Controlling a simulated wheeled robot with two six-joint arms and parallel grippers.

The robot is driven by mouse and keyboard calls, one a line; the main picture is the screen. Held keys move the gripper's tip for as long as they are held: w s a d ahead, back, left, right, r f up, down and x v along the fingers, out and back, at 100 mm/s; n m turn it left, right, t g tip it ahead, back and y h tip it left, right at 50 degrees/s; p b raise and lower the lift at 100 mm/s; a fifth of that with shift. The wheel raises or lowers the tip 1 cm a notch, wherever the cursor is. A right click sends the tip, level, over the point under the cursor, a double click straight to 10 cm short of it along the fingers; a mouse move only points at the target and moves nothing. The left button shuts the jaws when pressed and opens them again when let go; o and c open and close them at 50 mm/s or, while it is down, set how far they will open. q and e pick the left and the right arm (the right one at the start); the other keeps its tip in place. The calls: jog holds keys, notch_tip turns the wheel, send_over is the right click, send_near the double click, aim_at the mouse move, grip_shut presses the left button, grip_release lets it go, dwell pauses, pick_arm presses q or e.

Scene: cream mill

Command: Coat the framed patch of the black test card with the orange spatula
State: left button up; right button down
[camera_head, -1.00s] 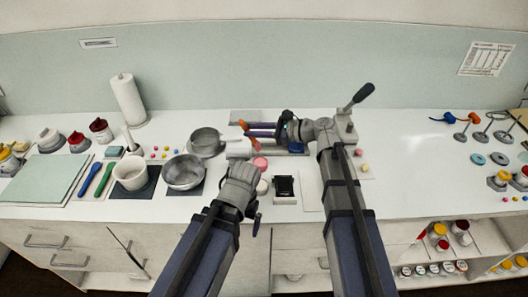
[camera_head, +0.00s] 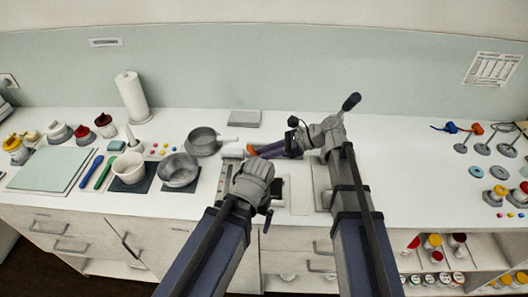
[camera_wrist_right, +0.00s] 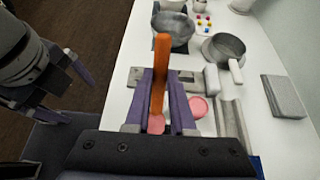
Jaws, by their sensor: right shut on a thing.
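The orange spatula (camera_wrist_right: 160,75) is held between the purple fingers of my right gripper (camera_wrist_right: 160,92), which is shut on it. Its pinkish lower end lies between the fingers in the right wrist view. In the head view the spatula (camera_head: 252,151) points left from my right gripper (camera_head: 270,152), above the bench. My left gripper (camera_wrist_right: 76,100) shows at the left of the right wrist view, with its fingers apart and nothing between them. In the head view the left wrist hides its fingers. I cannot make out the black test card in either view.
A pink round thing (camera_wrist_right: 197,107) lies beyond the right gripper. A pan (camera_head: 203,140), a bowl (camera_head: 178,170) and a white pot (camera_head: 128,168) stand to the left. A grey block (camera_head: 245,118) lies at the back.

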jog(key=shift+f+b, duration=1.4)
jog(key=shift+f, duration=0.2)
jog(key=shift+f+b, duration=0.65)
dwell(0.3)
jog(key=shift+s, duration=0.15)
jog(key=s, duration=0.2)
jog(key=shift+s, duration=0.4)
jog(key=shift+w, duration=0.15)
jog(key=shift+w, duration=1.45)
